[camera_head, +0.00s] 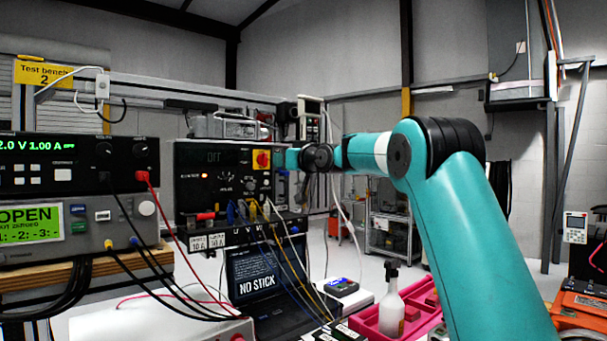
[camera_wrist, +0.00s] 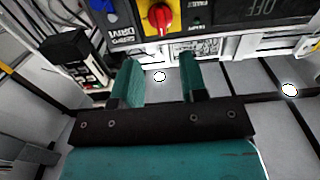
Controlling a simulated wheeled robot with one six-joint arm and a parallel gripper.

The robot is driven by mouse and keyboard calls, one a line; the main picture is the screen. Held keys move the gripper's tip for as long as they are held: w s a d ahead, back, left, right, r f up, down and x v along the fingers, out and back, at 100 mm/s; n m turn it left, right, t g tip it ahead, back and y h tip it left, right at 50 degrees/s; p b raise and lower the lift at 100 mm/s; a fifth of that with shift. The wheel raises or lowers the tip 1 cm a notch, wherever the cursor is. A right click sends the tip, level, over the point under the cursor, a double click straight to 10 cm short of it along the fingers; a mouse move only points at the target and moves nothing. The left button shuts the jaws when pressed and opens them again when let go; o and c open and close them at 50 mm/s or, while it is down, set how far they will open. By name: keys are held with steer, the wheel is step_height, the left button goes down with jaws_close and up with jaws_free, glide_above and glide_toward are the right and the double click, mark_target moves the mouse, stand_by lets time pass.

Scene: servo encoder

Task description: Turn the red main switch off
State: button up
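The red main switch (camera_head: 262,159) is a red rotary knob on a yellow plate, on the front of a black instrument (camera_head: 205,186). Its dim display reads OFF. In the wrist view the red knob (camera_wrist: 161,17) sits at the top, beyond the fingertips and roughly in line with the gap between them. My gripper (camera_wrist: 157,70) is open, with two teal fingers apart and nothing between them. In the head view my gripper (camera_head: 290,158) is just right of the switch and partly hidden by my wrist. The knob's exact angle is hard to tell.
Coloured cables (camera_head: 250,212) plug in along the lower instrument edge. A power supply and a meter (camera_head: 40,222) stand at left. A laptop (camera_head: 262,275), a white spray bottle (camera_head: 391,302) and a pink tray (camera_head: 425,318) are below. In the wrist view a dark keypad device (camera_wrist: 80,62) is at left.

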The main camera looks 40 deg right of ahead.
steer(key=s+b, duration=0.2)
steer(key=s, duration=0.5)
steer(key=shift+s+d, duration=0.15)
steer(key=shift+s, duration=0.2)
steer(key=s+a+f+n+g+y, duration=0.1)
steer(key=s+a+f+g+y, duration=0.15)
steer(key=s+a+f, duration=0.4)
steer(key=s+a+f+n+g+y+p, duration=0.1)
steer(key=a+f+g, duration=0.3)
steer(key=a, duration=0.6)
steer(key=s+a+f+n+g+y, duration=0.1)
steer(key=s+a+f+g, duration=0.3)
steer(key=a, duration=0.5)
steer(key=s+a+f+n+g, duration=0.1)
steer(key=s+a+f+g, duration=0.1)
steer(key=s+f, duration=0.3)
steer(key=s+a+f+n+g, duration=0.1)
steer(key=s+a+f+g, duration=0.1)
steer(key=s, duration=1.1)
steer(key=s+a+f+n+g+p, duration=0.1)
steer(key=s+a+f+g, duration=0.2)
steer(key=s+f, duration=0.4)
steer(key=shift+s+f+h, duration=0.3)
steer(key=shift+s+h, duration=0.15)
steer(key=shift+s, duration=0.45)
